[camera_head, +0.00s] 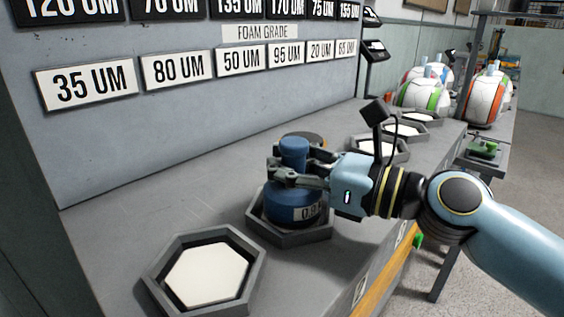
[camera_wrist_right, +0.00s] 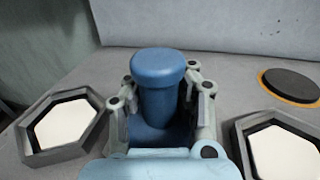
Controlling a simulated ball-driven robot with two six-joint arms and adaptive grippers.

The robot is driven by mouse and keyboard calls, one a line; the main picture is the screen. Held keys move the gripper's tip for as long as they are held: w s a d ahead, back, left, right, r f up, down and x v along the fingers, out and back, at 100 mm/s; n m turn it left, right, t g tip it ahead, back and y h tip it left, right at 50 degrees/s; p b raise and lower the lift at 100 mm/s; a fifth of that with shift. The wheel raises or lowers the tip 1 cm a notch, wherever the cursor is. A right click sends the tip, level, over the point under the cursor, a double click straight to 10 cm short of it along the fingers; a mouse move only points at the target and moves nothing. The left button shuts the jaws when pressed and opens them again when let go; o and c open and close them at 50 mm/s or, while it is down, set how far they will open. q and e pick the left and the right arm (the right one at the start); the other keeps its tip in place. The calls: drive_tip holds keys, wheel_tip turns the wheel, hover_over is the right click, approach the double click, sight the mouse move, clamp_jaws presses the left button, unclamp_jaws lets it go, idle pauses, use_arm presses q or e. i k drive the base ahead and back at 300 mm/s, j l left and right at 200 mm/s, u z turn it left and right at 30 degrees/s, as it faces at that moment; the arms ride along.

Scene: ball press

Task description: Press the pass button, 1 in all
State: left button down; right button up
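No button marked as pass can be read. A small green knob-like part (camera_head: 417,241) shows at the front side of the bench, below my right arm; whether it is the pass button I cannot tell. My right gripper (camera_head: 283,167) has its fingers on either side of the knob of a blue weight (camera_head: 290,205). The knob also stands between the fingers in the right wrist view (camera_wrist_right: 160,90); whether they press on it is unclear. The weight sits upright in a dark hexagonal tray (camera_head: 288,238), its label partly hidden. My left gripper is out of view.
An empty hexagonal tray with a white pad (camera_head: 160,297) lies at the front left. Several similar trays run toward the back right. A dark disc (camera_wrist_right: 291,83) lies behind the weight. White balls with coloured panels (camera_head: 490,98) and a green device (camera_head: 484,148) stand right.

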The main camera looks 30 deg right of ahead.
sight(417, 241)
drive_tip(key=k+l, duration=0.75)
drive_tip(key=k+l+u, duration=0.05)
drive_tip(key=k, duration=0.05)
